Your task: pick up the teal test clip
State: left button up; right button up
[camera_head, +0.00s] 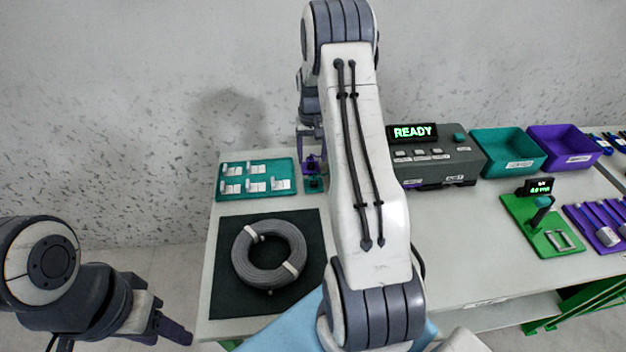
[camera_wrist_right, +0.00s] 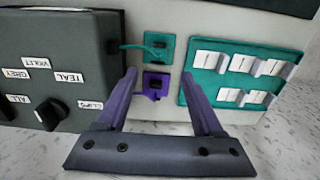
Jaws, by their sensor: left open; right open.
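The teal test clip (camera_wrist_right: 158,50) appears to be in or on a small teal square holder in the right wrist view, beside the grey tester. The teal holder also shows in the head view (camera_head: 314,184). A purple clip on a purple holder (camera_wrist_right: 156,87) sits next to it, nearer my right gripper. My right gripper (camera_wrist_right: 159,74) is open and empty, its fingers on either side of the purple holder, with the teal holder just beyond the fingertips. Its height above the table is hard to tell. My left gripper (camera_head: 172,328) is open at the lower left, off the table.
The grey tester (camera_head: 436,165) reads READY. A teal tray (camera_head: 222,196) with several white tags lies left of the holders. A grey cable coil (camera_head: 269,254) lies on a dark mat (camera_head: 228,306). Teal (camera_head: 507,168) and purple (camera_head: 562,161) bins stand at the right.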

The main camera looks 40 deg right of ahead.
aim_at(313, 178)
notch_tip(313, 178, down, 4)
jog(key=shift+r, duration=0.2)
jog(key=f, duration=0.1)
jog(key=f+p, duration=0.1)
jog(key=f, duration=0.1)
jog(key=f+p, duration=0.1)
jog(key=shift+s+f, duration=0.35)
jog(key=shift+f, duration=0.4)
grip_shut()
